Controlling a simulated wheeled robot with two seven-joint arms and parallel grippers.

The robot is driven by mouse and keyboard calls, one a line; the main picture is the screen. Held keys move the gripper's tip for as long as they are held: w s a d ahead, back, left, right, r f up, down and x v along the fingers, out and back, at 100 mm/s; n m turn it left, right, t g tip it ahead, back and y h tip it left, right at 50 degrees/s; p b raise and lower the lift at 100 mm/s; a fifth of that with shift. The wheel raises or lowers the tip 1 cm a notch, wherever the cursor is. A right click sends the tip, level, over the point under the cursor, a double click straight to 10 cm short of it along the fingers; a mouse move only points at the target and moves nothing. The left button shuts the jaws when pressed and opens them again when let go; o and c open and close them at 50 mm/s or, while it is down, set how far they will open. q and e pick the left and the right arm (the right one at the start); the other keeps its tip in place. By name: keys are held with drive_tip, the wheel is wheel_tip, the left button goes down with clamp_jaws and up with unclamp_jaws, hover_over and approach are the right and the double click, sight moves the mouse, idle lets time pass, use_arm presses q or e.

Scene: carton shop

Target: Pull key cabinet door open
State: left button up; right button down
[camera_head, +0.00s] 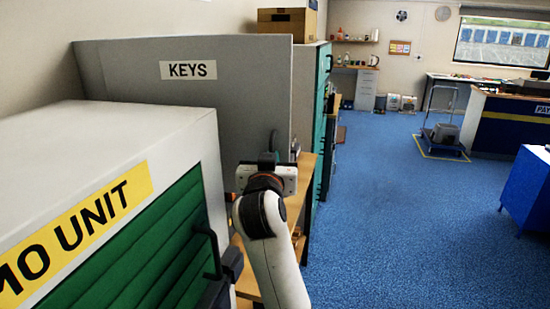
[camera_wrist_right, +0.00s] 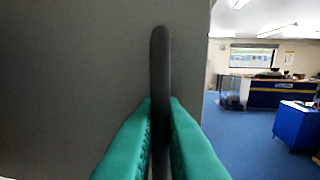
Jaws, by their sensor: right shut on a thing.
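The key cabinet door (camera_head: 140,75) is a large grey panel with a white KEYS label (camera_head: 188,70), behind the demo unit in the head view. How far the door stands open is hard to tell. Its dark upright handle (camera_wrist_right: 160,60) is near the door's right edge. My right gripper (camera_head: 272,152) is at that edge. In the right wrist view its green fingers (camera_wrist_right: 160,125) are shut on the handle, one on each side, with the grey door behind. My left gripper is not in view.
The demo unit (camera_head: 110,130), with a green slatted front and black handle, fills the near left. A wooden bench (camera_head: 246,270) runs beside my right arm. A green-fronted cabinet with a cardboard box (camera_head: 287,20) on top stands beyond. Blue floor (camera_head: 400,220) to the right is clear.

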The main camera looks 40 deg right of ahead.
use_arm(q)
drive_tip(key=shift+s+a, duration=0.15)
use_arm(e)
drive_tip(key=c, duration=1.9)
unclamp_jaws()
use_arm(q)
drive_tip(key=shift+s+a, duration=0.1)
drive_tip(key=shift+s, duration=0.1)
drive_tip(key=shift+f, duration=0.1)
use_arm(e)
drive_tip(key=shift+a, duration=0.1)
